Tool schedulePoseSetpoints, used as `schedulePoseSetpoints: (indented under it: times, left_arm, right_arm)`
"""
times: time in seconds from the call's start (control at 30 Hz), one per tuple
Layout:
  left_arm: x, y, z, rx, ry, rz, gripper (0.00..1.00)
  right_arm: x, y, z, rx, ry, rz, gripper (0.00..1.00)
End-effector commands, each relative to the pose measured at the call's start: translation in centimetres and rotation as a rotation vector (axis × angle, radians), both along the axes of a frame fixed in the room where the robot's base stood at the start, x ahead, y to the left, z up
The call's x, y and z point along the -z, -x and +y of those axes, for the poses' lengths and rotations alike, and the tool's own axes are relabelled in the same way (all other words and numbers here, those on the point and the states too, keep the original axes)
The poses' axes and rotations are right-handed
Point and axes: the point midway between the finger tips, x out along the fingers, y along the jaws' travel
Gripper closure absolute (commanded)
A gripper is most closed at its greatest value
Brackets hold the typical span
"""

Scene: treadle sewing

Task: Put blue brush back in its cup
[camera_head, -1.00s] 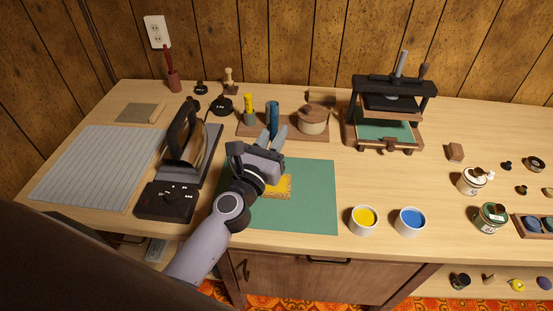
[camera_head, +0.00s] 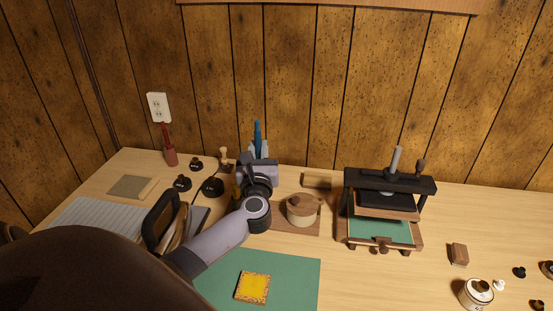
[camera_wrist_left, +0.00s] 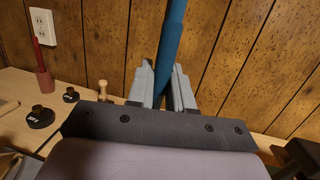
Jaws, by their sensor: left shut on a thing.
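My left gripper (camera_head: 258,150) is shut on the blue brush (camera_head: 257,134), which stands about upright between its fingers. In the left wrist view the brush (camera_wrist_left: 171,45) rises past the gripper's fingers (camera_wrist_left: 165,88) out of the top of the picture; its lower part is hidden behind the wrist. The gripper is over the back of the table, near the wooden tray (camera_head: 285,222). A bit of yellow (camera_head: 236,187) shows beside my wrist, mostly hidden. No cup for the blue brush shows in either view now. My right gripper is not in view.
A round lidded pot (camera_head: 301,211) stands on the tray's right end. A press (camera_head: 388,205) stands further right. Black weights (camera_head: 212,187), a stamp (camera_head: 224,160) and a red brush in a holder (camera_head: 169,150) stand left.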

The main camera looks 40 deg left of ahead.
Motion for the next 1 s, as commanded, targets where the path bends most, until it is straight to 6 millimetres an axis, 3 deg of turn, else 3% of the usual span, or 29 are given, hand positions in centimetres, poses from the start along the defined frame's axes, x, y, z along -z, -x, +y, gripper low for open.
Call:
schedulePoseSetpoints:
  times: [0.27, 1.0]
  left_arm:
    - [1.3, 0.0, 0.1, -0.004, 0.0, -0.001, 1.0]
    - [8.6, 0.0, 0.1, -0.004, 0.001, 0.0, 1.0]
  right_arm:
    - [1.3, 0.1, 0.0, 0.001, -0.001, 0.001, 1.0]
    - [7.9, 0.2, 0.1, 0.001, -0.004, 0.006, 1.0]
